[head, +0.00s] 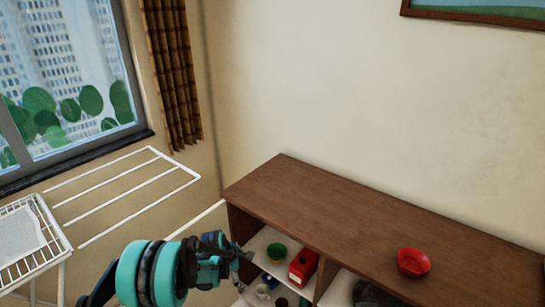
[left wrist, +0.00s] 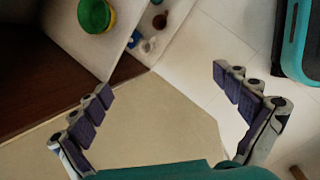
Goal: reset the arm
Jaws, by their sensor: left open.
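My left gripper (head: 238,258) is in the lower middle of the head view, just in front of the left end of the brown cabinet (head: 350,205). In the left wrist view the left gripper (left wrist: 165,95) has its two fingers spread wide, with nothing between them. It is open and empty. The cabinet also shows in the left wrist view (left wrist: 50,70), beyond the left finger. My right gripper is in neither view.
A red bowl (head: 413,262) stands on the cabinet top. A green pot (head: 277,252) and a red box (head: 303,267) sit on its shelf; the green pot shows in the left wrist view (left wrist: 95,15). A white drying rack (head: 125,195) stands at left by the window.

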